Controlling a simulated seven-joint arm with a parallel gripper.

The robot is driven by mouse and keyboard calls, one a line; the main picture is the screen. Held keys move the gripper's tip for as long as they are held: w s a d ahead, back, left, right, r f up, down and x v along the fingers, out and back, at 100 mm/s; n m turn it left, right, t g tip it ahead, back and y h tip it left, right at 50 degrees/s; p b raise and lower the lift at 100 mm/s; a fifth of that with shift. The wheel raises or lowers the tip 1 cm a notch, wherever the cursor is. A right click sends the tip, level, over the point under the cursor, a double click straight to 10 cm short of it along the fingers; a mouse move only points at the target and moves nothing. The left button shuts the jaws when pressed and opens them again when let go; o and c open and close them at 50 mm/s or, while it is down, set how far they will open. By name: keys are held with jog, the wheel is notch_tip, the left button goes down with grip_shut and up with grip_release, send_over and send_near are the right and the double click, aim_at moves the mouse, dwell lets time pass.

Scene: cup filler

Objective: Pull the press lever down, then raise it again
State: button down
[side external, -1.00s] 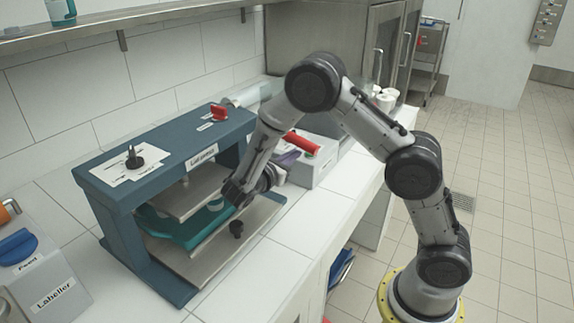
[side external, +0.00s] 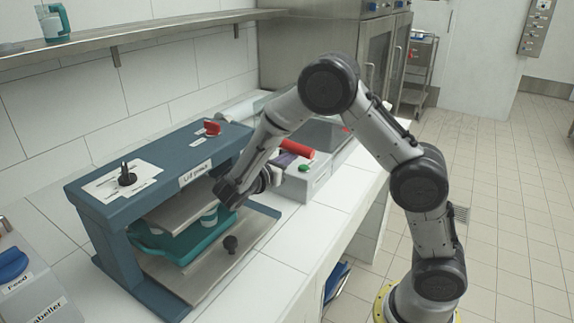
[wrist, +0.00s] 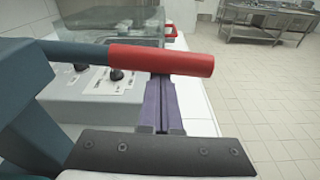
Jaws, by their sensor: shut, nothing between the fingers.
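The blue press frame (side external: 160,170), labelled "Lid press", stands on the counter. Its lever has a red handle (side external: 298,142), which sticks out to the right behind my wrist. In the wrist view the red handle (wrist: 165,60) lies nearly level on a dark blue bar (wrist: 75,50). My gripper's purple fingers (side external: 286,156) are shut and empty, just below the handle. In the wrist view the fingers (wrist: 160,88) point at the handle's underside; their very tips are hidden by it. I cannot tell whether they touch it. A teal tray (side external: 182,246) sits under the steel press plate (side external: 172,218).
A grey machine with a green button (side external: 304,168) stands close behind the handle; its knobs (wrist: 115,75) show in the wrist view. The labeller (side external: 40,295) is at the lower left. The counter front (side external: 290,225) is clear.

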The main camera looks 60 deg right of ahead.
notch_tip(320, 180, up, 15)
jog(key=w+n+g, duration=0.1)
jog(key=w+n, duration=0.1)
jog(key=n, duration=0.2)
jog(key=shift+w+n, duration=0.3)
dwell(0.3)
